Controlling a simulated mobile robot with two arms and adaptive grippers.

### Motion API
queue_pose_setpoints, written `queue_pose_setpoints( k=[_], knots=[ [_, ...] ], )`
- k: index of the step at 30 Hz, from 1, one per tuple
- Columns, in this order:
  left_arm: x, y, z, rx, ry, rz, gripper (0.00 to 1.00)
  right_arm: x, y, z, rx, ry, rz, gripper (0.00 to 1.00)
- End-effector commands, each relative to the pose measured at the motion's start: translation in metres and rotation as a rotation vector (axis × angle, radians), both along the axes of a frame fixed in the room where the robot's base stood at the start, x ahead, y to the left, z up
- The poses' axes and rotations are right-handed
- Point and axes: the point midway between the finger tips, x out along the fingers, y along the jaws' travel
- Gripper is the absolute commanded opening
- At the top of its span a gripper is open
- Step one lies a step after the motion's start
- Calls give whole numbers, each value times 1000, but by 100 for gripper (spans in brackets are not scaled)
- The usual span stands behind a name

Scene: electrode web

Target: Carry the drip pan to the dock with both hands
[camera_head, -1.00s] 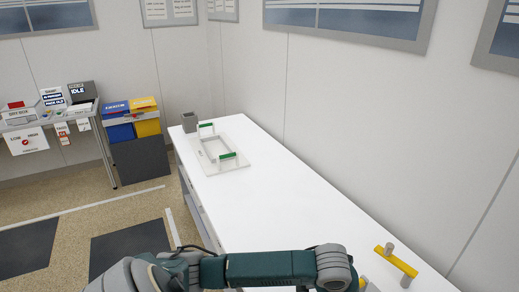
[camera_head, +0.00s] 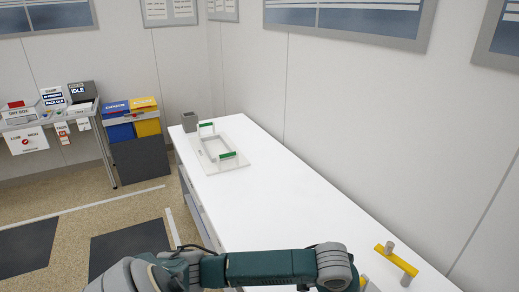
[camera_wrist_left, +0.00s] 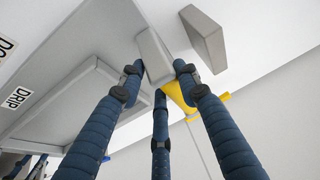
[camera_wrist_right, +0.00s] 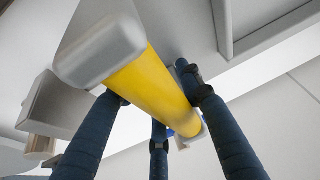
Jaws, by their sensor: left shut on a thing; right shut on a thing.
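The drip pan is a grey tray with a "DRIP" label, seen from below in the left wrist view (camera_wrist_left: 70,82). A yellow handle bar on grey posts (camera_head: 396,260) shows at the bottom right of the head view; most of the pan is out of that view. My left gripper (camera_wrist_left: 158,68) is shut on a handle of yellow and grey. My right gripper (camera_wrist_right: 150,82) is shut around a yellow bar with a grey end (camera_wrist_right: 150,75). A pale plate with a raised grey frame and two green bars (camera_head: 233,166), apparently the dock, lies at the bench's far end.
A grey block (camera_head: 190,121) stands at the far corner. A wall runs along the right side. Blue and yellow bins (camera_head: 147,127) and a side table (camera_head: 85,112) stand at the left.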

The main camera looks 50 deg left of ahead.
Motion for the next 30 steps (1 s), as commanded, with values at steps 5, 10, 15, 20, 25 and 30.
queue_pose_setpoints(
  k=[5,10,15,20,25,30],
  knots=[
    [-8,4,-13,12,28,3,46,-7,-1,-9,-3,20,-3,50],
    [-7,3,-10,8,23,4,51,-7,-1,-9,-4,21,-1,55],
    [-6,2,-9,6,20,3,67,-7,-1,-8,-5,21,0,55],
    [-5,1,-8,4,18,3,73,-7,-1,-7,-5,20,0,55],
    [-7,1,-10,5,24,2,73,-9,-1,-10,-6,25,1,71],
    [-6,1,-9,4,21,3,73,-7,-1,-7,-4,19,1,79]
  ],
)
